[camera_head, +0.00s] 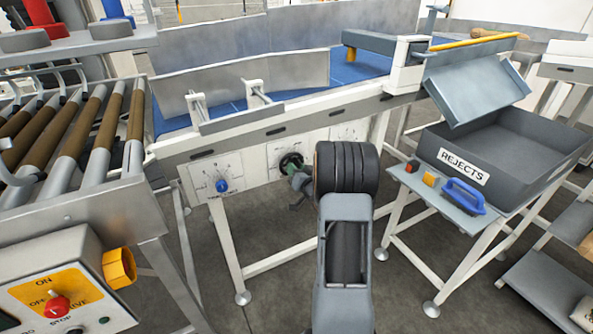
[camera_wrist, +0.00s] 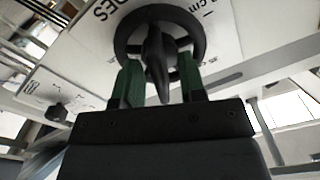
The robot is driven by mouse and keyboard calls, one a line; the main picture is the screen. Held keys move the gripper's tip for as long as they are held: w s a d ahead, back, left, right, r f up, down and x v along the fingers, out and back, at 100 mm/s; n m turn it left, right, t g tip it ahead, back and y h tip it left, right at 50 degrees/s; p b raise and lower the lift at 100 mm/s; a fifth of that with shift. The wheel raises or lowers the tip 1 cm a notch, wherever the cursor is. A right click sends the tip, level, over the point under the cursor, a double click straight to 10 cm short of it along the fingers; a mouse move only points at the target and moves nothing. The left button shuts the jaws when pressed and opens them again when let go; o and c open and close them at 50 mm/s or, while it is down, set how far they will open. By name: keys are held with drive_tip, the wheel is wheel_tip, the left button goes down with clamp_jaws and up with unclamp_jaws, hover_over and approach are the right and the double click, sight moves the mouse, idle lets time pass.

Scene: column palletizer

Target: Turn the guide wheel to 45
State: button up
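The guide wheel (camera_wrist: 198,35) is a dark ring with a hub and a tapered dark handle (camera_wrist: 157,70), on a white panel under the conveyor. It also shows, partly covered by my gripper, in the head view (camera_head: 291,160). My gripper (camera_wrist: 159,62) is right at the wheel, its two green fingers apart with the handle between them. Narrow gaps show between the fingers and the handle. The fingertips overlap the lower rim; I cannot tell whether they touch it. Some scale print and "cm" show on the panel, but I cannot read the setting.
A blue knob (camera_head: 222,185) on a dial is left of the wheel. The blue conveyor belt (camera_head: 172,122) with guide rails runs above. A grey REJECTS bin (camera_head: 540,150) stands at right, with a small tool shelf (camera_head: 440,190) before it. A roller conveyor (camera_head: 75,140) is at left.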

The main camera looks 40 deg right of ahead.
drive_tip(key=shift+s, duration=0.1)
drive_tip(key=s+a, duration=0.2)
drive_tip(key=s, duration=1.1)
drive_tip(key=shift+s, duration=0.25)
